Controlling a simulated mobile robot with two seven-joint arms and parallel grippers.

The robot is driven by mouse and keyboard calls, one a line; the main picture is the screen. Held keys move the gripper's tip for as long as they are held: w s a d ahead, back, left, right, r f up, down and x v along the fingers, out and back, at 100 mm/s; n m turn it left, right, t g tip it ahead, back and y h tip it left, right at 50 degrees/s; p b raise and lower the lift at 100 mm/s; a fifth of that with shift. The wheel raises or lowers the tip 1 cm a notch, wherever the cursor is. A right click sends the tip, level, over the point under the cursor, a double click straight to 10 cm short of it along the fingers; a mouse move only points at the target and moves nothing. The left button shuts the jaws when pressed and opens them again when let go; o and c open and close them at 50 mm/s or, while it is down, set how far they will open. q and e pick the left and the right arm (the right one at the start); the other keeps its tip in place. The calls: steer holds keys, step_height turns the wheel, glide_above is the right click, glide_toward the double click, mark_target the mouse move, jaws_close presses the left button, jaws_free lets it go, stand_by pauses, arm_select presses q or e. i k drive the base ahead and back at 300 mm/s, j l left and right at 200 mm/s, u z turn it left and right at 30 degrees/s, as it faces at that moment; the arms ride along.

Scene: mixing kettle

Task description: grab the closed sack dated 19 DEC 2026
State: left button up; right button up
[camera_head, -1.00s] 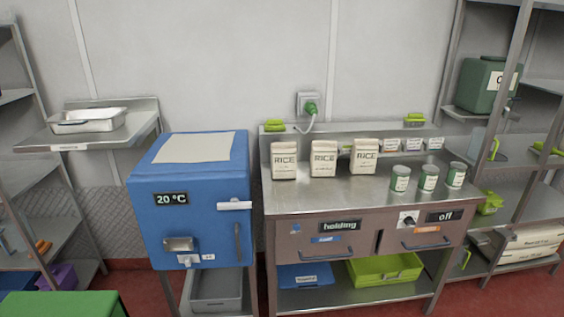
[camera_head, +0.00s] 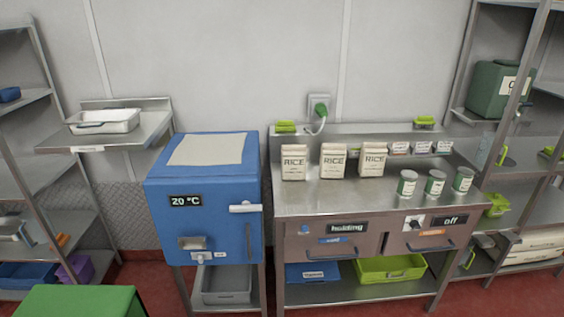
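Three upright white rice sacks stand in a row on the steel counter (camera_head: 380,196): a left sack (camera_head: 293,163), a middle sack (camera_head: 333,161) and a right sack (camera_head: 373,160). Each has RICE in dark print. The smaller print below is too small to read, so I cannot tell which bears 19 DEC 2026. Their tops look folded flat, but I cannot be sure that each is closed. Neither of my grippers shows in the head view.
Several green-labelled tins (camera_head: 435,184) stand right of the sacks. A blue box with a 20 °C display (camera_head: 205,205) stands left of the counter. A green box top (camera_head: 80,302) is at the lower left. Steel shelves (camera_head: 550,120) flank the right. The counter front is clear.

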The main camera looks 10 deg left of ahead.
mark_target(294, 161)
steer(key=i+u, duration=0.15)
steer(key=u, duration=0.25)
steer(key=i+l+u, duration=0.15)
steer(key=u, duration=0.2)
steer(key=i+l+u, duration=0.15)
steer(key=u, duration=0.25)
